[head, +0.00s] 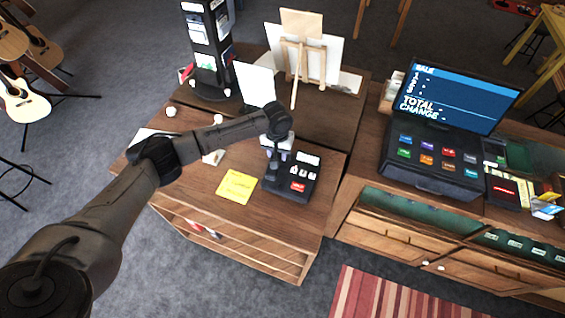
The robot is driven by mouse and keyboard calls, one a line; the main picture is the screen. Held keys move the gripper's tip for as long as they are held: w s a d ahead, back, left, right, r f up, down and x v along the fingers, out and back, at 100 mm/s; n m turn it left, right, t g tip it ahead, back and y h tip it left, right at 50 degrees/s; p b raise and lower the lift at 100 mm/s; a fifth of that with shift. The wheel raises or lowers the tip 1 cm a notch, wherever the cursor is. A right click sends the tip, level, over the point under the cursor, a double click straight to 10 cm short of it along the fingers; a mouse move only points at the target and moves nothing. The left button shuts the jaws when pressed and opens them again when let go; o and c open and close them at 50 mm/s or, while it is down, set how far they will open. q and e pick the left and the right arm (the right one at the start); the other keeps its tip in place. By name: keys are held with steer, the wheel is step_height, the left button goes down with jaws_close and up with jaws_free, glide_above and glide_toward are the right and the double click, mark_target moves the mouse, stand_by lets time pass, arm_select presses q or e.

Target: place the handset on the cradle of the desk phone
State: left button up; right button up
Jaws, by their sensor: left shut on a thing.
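The dark desk phone (298,182) sits on the wooden counter, with pale keys, a red key and a small light display on its right part. My left arm reaches in from the left, and its gripper (275,152) points down over the left side of the phone. It is shut on the dark handset (273,168), which is mostly hidden by the gripper and blends with the phone body. I cannot tell whether the handset touches the cradle. My right gripper is not in view.
A yellow note (237,186) lies left of the phone. A small easel (303,60) and a dark display stand (208,50) stand behind. A cash register (435,145) with a lit screen is on the right. The counter's front edge is close to the phone.

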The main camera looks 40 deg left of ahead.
arm_select(q)
steer(key=shift+w+a+m, duration=0.15)
steer(key=shift+a+m, duration=0.1)
steer(key=shift+m, duration=0.25)
step_height(320, 180, down, 6)
steer(key=b, duration=0.7)
steer(key=shift+r, duration=0.15)
steer(key=shift+f+b, duration=0.45)
steer(key=shift+b, duration=0.2)
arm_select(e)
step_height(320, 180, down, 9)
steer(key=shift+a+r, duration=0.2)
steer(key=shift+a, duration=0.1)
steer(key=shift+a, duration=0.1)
arm_select(q)
steer(key=shift+d+f, duration=0.1)
steer(key=shift+f, duration=0.5)
steer(key=o, duration=1.2)
steer(key=shift+c, duration=0.2)
